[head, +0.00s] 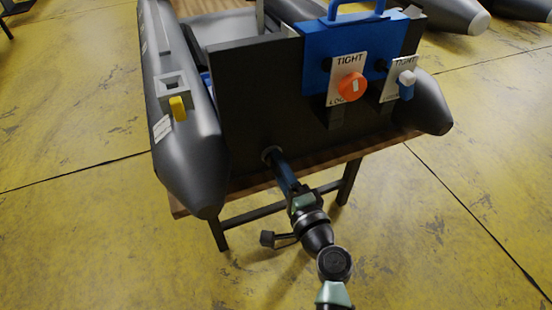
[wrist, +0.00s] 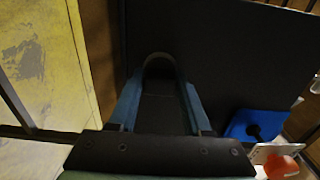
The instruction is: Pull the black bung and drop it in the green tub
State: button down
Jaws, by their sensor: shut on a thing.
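The black bung (wrist: 158,66) shows in the wrist view as a dark rounded shape at the fingertips, against the black transom board. In the head view, a dark round rim (head: 269,152) sits low on the left part of the transom, where my gripper (head: 275,161) reaches it. My gripper's two blue fingers (wrist: 159,88) are closed on the bung from both sides. The fingers hide most of it in the head view. I cannot tell how deep it sits in the board. No green tub is in view.
The grey inflatable boat (head: 190,140) rests on a wooden table (head: 240,187). A yellow tab (head: 178,108) is on the left tube.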

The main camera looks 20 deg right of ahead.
jog(key=shift+s+d, duration=0.1)
jog(key=shift+s, duration=2.6)
jog(key=shift+s, duration=1.75)
